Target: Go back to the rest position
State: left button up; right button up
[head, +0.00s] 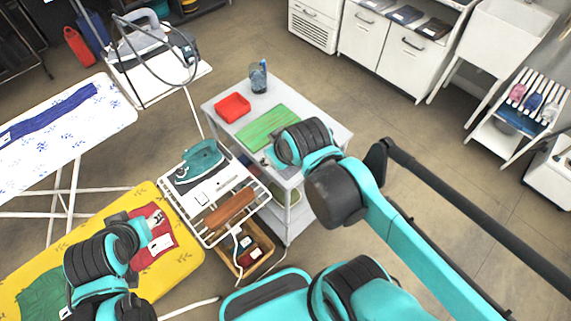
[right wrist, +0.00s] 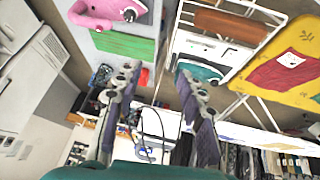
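My right gripper (right wrist: 157,70) shows in the right wrist view with its two fingers spread apart and nothing between them. In the head view my right arm reaches over the near side of the grey cart (head: 334,132), and its wrist hides the fingers.
A red tray (head: 233,107) and a blue cup (head: 258,77) stand on the cart. A teal iron (head: 203,162) sits on the white rack left of the cart. A white ironing board (head: 95,120) is at the far left.

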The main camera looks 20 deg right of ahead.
jog(key=s+f+m, duration=0.1)
jog(key=s+d+m, duration=0.1)
jog(key=s+m, duration=0.1)
jog(key=shift+s+d+f+t, duration=0.1)
jog(key=shift+d+f+t, duration=0.05)
jog(key=shift+f+t, duration=0.25)
pick_arm(q)
jog(key=shift+f+b, duration=0.95)
pick_arm(e)
jog(key=shift+f, duration=0.9)
pick_arm(q)
jog(key=shift+w, duration=0.1)
jog(key=shift+c, duration=0.2)
